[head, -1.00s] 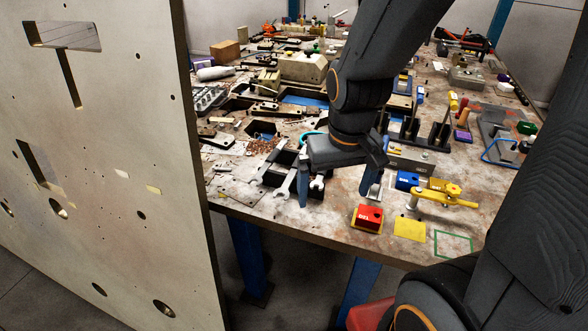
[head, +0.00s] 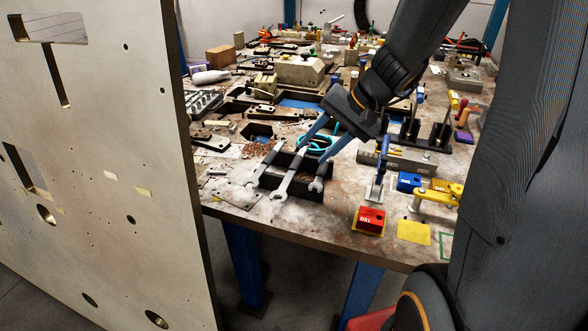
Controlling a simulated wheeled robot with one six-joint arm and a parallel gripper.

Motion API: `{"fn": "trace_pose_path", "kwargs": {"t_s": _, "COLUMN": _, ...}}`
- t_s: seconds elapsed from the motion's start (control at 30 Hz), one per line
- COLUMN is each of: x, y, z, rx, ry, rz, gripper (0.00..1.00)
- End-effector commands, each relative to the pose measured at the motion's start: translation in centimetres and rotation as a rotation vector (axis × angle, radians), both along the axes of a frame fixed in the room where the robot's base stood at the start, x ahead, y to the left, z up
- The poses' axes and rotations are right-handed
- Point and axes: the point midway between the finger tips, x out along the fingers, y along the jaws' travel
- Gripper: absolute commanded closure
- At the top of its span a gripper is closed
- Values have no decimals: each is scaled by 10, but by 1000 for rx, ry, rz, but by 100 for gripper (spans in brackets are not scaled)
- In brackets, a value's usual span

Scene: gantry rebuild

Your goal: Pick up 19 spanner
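Three grey spanners lie side by side in a dark tray (head: 305,194) near the table's front edge: a left one (head: 253,182), a middle one (head: 284,187) and a right one (head: 317,184). Their open jaws point toward the front edge. Size marks are too small to read, so I cannot tell which is the 19. My gripper (head: 316,150) has two blue fingers, apart with nothing seen between them. Its fingertips appear near the far handle ends of the middle and right spanners. I cannot tell whether they touch.
A red block (head: 370,219), a blue block (head: 408,181), a yellow clamp (head: 436,194) and a yellow square (head: 413,232) lie to the right. A teal ring (head: 316,142) is behind the gripper. A large pale panel (head: 100,190) stands at the left. Tools crowd the table's back.

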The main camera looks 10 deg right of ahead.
Motion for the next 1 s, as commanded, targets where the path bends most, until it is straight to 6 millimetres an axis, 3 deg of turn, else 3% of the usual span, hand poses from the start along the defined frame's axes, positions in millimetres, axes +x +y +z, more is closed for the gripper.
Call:
{"fn": "trace_pose_path", "kwargs": {"t_s": 0.63, "x": 24, "y": 33, "z": -54, "rx": -1, "ry": 4, "rz": 2, "gripper": 60}}
{"fn": "trace_pose_path", "kwargs": {"t_s": 0.97, "x": 26, "y": 35, "z": -59, "rx": -4, "ry": 2, "rz": 1, "gripper": 60}}
{"fn": "trace_pose_path", "kwargs": {"t_s": 1.0, "x": 26, "y": 35, "z": -59, "rx": -4, "ry": 2, "rz": 1, "gripper": 65}}
